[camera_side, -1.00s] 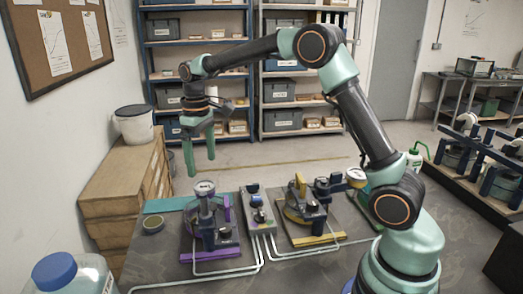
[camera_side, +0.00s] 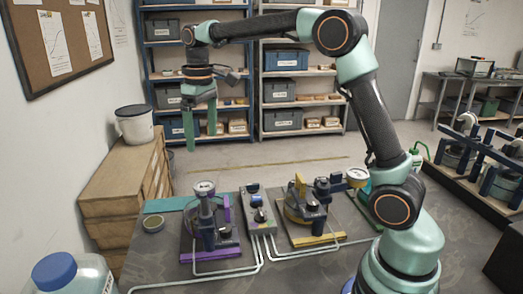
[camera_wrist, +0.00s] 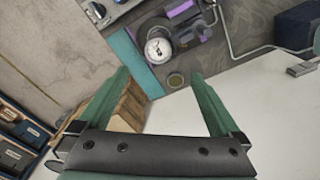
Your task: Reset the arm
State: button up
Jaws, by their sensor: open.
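My gripper (camera_side: 201,128) hangs in the air above the far left part of the table, its green fingers pointing down. The fingers are apart and nothing is between them. In the wrist view my gripper (camera_wrist: 160,88) also shows open and empty. Below it stands a purple lever frame (camera_side: 208,228) with a gauge on top; the gauge also shows in the wrist view (camera_wrist: 158,47). A yellow lever frame (camera_side: 308,212) stands to its right. A grey control box (camera_side: 257,210) sits between the two frames. My gripper touches none of them.
A white bucket (camera_side: 135,124) stands on a wooden cabinet (camera_side: 120,195) at left. A blue-capped jar (camera_side: 70,275) is at the front left. The air around my gripper is clear.

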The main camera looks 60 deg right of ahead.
jog(key=s+a+f+m+t, duration=0.2)
jog(key=s+t, duration=0.3)
jog(key=s, duration=1.4)
jog(key=w+d+r+n+g, duration=0.15)
jog(key=w+r+n, duration=0.25)
jog(key=w+r, duration=0.45)
jog(key=w+d+f+n+g, duration=0.1)
jog(key=w+n+g, duration=0.1)
jog(key=w, duration=0.4)
jog(key=w+f+n+g, duration=0.2)
jog(key=w+n, duration=0.1)
jog(key=w, duration=0.3)
notch_tip(320, 180, down, 9)
jog(key=shift+s+f, duration=0.1)
jog(key=shift+f, duration=0.1)
jog(key=shift+r, duration=0.1)
